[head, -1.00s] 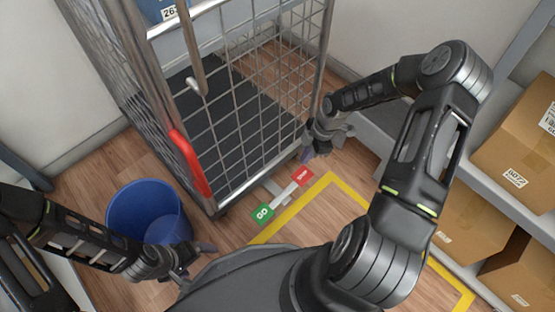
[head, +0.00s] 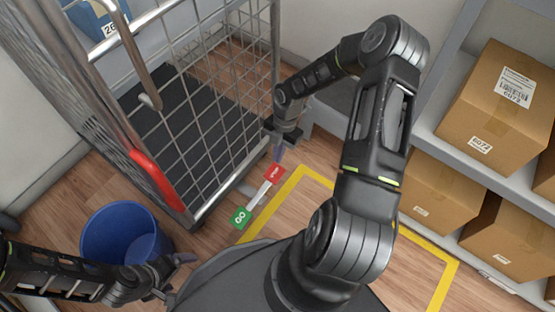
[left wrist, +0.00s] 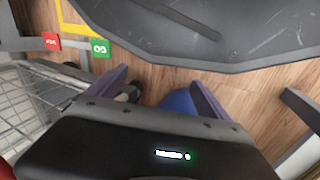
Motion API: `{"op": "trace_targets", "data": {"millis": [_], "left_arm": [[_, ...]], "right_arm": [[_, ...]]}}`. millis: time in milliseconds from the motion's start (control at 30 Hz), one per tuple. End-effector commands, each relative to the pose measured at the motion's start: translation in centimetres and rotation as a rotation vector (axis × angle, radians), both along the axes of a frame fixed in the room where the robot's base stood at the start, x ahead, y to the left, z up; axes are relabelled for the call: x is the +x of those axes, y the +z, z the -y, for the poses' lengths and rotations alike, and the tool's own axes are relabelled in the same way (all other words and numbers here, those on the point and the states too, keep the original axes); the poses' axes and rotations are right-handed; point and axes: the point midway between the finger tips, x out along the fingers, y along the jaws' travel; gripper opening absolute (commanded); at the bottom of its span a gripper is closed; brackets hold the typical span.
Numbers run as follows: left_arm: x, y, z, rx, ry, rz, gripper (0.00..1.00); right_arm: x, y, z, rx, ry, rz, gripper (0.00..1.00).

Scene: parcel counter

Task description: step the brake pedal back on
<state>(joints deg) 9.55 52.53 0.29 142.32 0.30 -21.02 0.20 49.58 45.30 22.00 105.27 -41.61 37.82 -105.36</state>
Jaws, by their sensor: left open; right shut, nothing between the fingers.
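The brake pedal is a pale bar (head: 258,195) on the floor side of the roll cage, with a red STOP pad (head: 269,174) at its far end and a green GO pad (head: 241,217) at its near end. I cannot tell which end sits lower. My right gripper (head: 279,153) is shut and empty, pointing down just above and beyond the red pad; I cannot tell if it touches. My left gripper (head: 178,273) is open and empty beside the blue bin. In the left wrist view the red pad (left wrist: 51,42) and green pad (left wrist: 100,49) both show.
The wire roll cage (head: 215,120) with a red handle piece (head: 157,181) stands left of the pedal. A blue bin (head: 125,238) stands by my left arm. Yellow floor tape (head: 270,207) runs right of the pedal. Shelves with cardboard boxes (head: 499,100) line the right.

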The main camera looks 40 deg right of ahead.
Motion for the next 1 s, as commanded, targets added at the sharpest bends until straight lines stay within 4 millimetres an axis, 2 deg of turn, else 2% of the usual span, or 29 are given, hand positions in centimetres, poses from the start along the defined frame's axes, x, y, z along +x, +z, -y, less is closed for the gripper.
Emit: {"op": "trace_targets", "data": {"millis": [467, 600, 800, 1000], "left_arm": [[0.6, -4.4, 0.1, 0.003, 0.009, 0.018, 0.91], [0.9, -5.5, 0.1, 0.005, 0.012, 0.023, 0.91], [1.0, -6.2, 0.1, 0.006, 0.013, 0.027, 0.91], [1.1, -6.1, 0.1, 0.005, 0.014, 0.029, 0.91]], "right_arm": [[-0.6, -9.1, -2.0, 0.001, 0.000, -0.002, 0.00], [-0.5, -11.2, -1.6, 0.001, -0.003, -0.001, 0.00], [-0.4, -12.5, -1.3, 0.000, -0.003, 0.000, 0.00], [-0.4, -12.5, -1.2, 0.000, -0.002, 0.001, 0.00]]}}
